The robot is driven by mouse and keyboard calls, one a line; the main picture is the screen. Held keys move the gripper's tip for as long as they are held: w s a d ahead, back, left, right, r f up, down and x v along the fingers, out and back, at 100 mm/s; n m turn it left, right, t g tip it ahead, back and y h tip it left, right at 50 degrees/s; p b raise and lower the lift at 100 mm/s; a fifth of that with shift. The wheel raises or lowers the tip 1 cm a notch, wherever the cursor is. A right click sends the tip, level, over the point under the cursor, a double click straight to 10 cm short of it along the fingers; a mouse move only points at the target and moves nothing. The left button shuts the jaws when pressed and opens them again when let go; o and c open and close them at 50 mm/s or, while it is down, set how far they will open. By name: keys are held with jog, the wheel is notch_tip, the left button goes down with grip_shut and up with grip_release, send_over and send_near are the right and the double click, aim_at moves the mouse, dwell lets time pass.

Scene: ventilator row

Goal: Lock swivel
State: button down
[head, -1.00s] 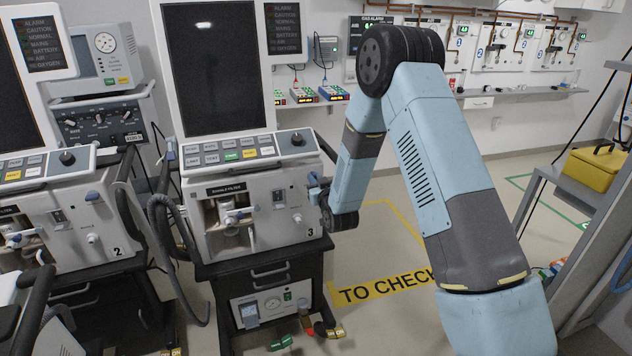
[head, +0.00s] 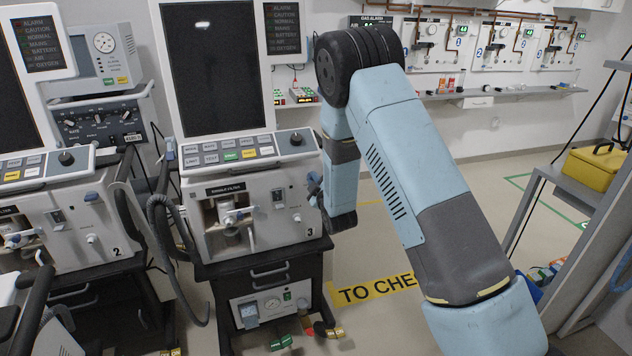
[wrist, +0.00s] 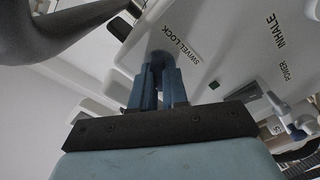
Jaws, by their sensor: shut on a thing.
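Ventilator 3 (head: 265,215) stands in the middle of the head view, with a white front and a dark screen above. In the wrist view its white panel carries the printed words SWIVEL LOCK (wrist: 182,44). My gripper (wrist: 161,84) is shut on this lever, with a finger on each side. In the head view my gripper (head: 315,188) is at the right edge of the ventilator's front and shows only small. The lever's exact angle is hard to tell.
A dark hose (head: 160,240) hangs between the two machines. A metal shelf with a yellow case (head: 595,168) stands at the right. The marked floor right of ventilator 3 is clear.

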jog(key=shift+s+a+f+n, duration=0.1)
jog(key=shift+n, duration=1.65)
jog(key=shift+a+f+n, duration=0.1)
jog(key=shift+n, duration=1.65)
jog(key=shift+f, duration=0.1)
jog(key=c, duration=1.1)
grip_release()
jog(key=shift+c, duration=0.2)
jog(key=shift+d, duration=0.1)
jog(key=v, duration=1.3)
jog(key=shift+s, duration=0.35)
jog(key=shift+d, duration=0.1)
